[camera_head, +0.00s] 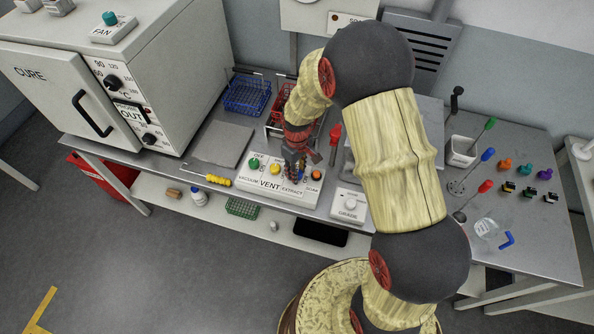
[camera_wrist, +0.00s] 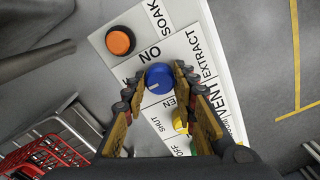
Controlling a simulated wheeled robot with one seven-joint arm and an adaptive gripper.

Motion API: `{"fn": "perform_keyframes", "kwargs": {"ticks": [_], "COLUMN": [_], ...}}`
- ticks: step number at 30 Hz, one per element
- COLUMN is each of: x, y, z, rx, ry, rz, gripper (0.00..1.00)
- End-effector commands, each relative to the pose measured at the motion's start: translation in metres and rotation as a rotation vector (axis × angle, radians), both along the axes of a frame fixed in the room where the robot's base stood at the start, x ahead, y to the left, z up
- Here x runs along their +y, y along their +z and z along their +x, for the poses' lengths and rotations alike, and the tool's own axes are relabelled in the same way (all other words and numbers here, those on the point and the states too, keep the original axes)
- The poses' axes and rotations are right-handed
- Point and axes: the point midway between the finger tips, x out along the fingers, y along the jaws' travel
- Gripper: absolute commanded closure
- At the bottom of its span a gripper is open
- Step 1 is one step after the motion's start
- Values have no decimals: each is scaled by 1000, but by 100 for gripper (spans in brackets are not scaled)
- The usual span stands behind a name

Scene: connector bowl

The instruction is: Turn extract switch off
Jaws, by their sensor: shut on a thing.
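The extract switch is a round blue knob (camera_wrist: 160,78) on the white VENT panel (camera_head: 265,192), with EXTRACT printed beside it and ON printed near it. A small pale mark shows on the knob; I cannot tell exactly which setting it points to. My gripper (camera_wrist: 159,82) is shut on the blue knob, with one finger on either side of it in the wrist view. In the head view my gripper (camera_head: 294,166) reaches down onto the panel and hides most of the knob.
The orange soak knob (camera_wrist: 120,40) sits beside the blue one, and the yellow knob (camera_wrist: 180,120) on its other side. A green knob (camera_head: 254,163) is at the panel's left. A red rack (camera_wrist: 40,160) and blue basket (camera_head: 247,94) stand behind. A gauge box (camera_head: 349,205) is at right.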

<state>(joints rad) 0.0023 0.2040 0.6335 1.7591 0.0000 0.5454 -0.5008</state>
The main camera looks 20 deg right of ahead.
Motion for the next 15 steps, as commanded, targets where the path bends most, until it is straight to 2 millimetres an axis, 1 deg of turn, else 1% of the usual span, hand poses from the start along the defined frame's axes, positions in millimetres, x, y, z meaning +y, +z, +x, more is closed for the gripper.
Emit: {"fn": "perform_keyframes", "kwargs": {"ticks": [13,14,15], "x": [0,0,0], "y": [1,1,1], "z": [1,1,1], "rx": [-2,-2,-2], "ry": [12,12,12], "rz": [0,0,0], "gripper": [98,72,70]}}
